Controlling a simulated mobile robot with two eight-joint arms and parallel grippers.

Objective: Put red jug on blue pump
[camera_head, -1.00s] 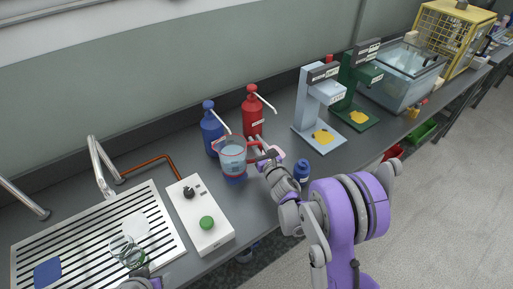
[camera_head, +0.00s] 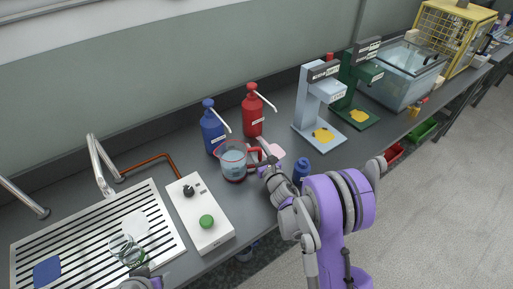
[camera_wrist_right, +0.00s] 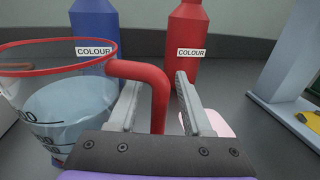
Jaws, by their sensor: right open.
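The red jug (camera_head: 233,161), clear with a red rim and red handle and holding liquid, stands upright in front of the blue pump bottle (camera_head: 212,130). In the right wrist view, the jug (camera_wrist_right: 60,100) is at the left and the blue pump (camera_wrist_right: 95,25) is behind it. My right gripper (camera_head: 262,159) is open, with its fingers on either side of the jug's handle (camera_wrist_right: 155,85). The surface right under the jug is mostly hidden. A small grey and purple part of my left arm shows at the bottom edge; its jaws cannot be made out.
A red pump (camera_head: 252,114) stands right of the blue one. A pink pad (camera_head: 275,151) lies by my right gripper, and a small blue bottle (camera_head: 301,170) stands near the arm. A white control box (camera_head: 203,215) and glass beaker (camera_head: 124,250) are left. Dispenser stands (camera_head: 309,105) are right.

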